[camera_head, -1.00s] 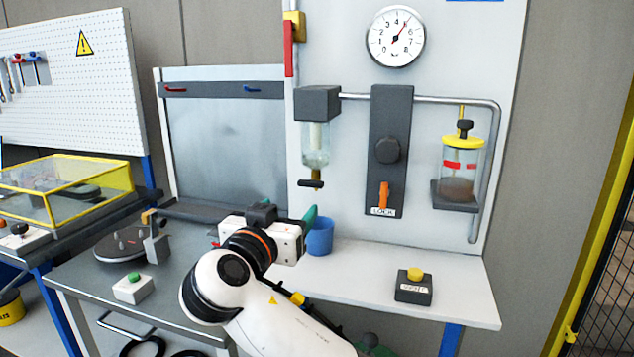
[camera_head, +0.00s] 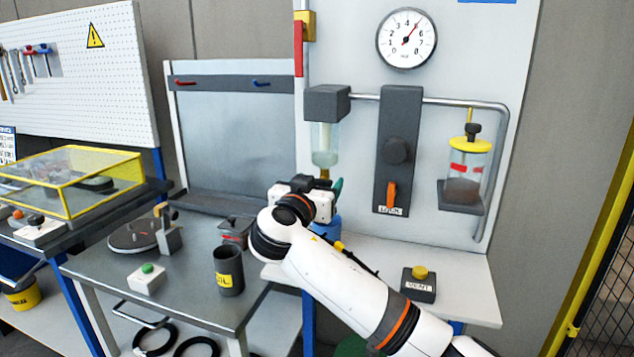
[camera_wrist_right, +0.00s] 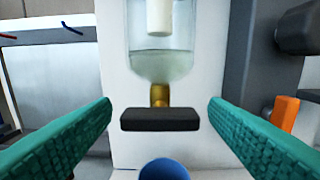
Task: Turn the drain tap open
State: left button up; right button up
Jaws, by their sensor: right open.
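The drain tap is a black bar handle (camera_wrist_right: 161,119) on a brass stem (camera_wrist_right: 160,95) under the clear filter bowl (camera_wrist_right: 163,66). The handle lies crosswise in the right wrist view; in the head view my right gripper hides it. The bowl (camera_head: 325,145) hangs below a grey block (camera_head: 327,103) and holds some liquid. My right gripper (camera_wrist_right: 160,128) is open, its green fingers on either side of the handle with a gap at both ends, touching nothing. My left gripper is not in view.
A blue cup (camera_wrist_right: 164,169) stands below the tap. A grey panel with an orange lever (camera_head: 391,195) is to the right, with a jar (camera_head: 465,170) beyond it. A black oil can (camera_head: 229,271) and a yellow-button box (camera_head: 419,284) stand on the benches.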

jog(key=c, duration=1)
jog(key=shift+f+n, duration=0.15)
jog(key=shift+n, duration=0.75)
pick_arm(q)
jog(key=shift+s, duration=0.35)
pick_arm(e)
jog(key=n, duration=0.4)
jog(key=o, duration=1)
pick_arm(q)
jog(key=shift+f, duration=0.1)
pick_arm(e)
jog(key=shift+s+a, duration=0.1)
